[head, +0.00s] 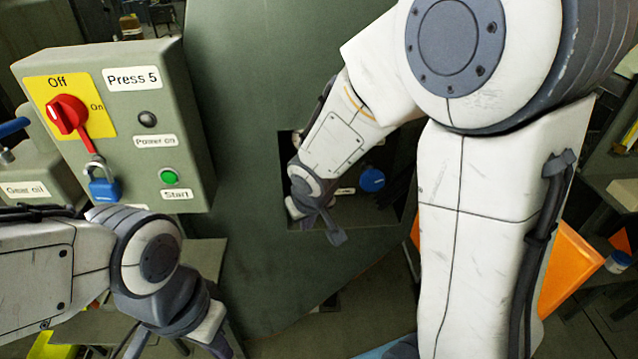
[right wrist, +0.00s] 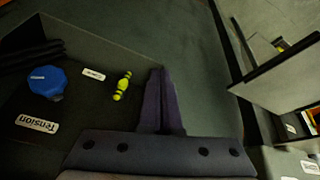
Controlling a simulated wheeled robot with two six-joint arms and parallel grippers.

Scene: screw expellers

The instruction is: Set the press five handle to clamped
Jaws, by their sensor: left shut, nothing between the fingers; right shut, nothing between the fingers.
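The Press 5 body (head: 260,70) is a large dark green housing with a square recess. In the right wrist view a small yellow-green handle (right wrist: 122,86) stands in the recess beside a white label too small to read. My right gripper (head: 334,236) is at the recess opening; in its wrist view the fingers (right wrist: 160,100) are shut and empty, just right of the handle and apart from it. In the head view my arm hides much of the recess, and I cannot make out the handle. My left gripper (head: 178,325), shut, is below the control box, partly cut off.
A blue knob (head: 372,180) is in the recess, with a "Tension" label (right wrist: 37,123) near it. The Press 5 control box (head: 125,110) has a red switch (head: 66,114), blue padlock (head: 104,188) and green start button (head: 169,177). An orange panel (head: 565,265) is at right.

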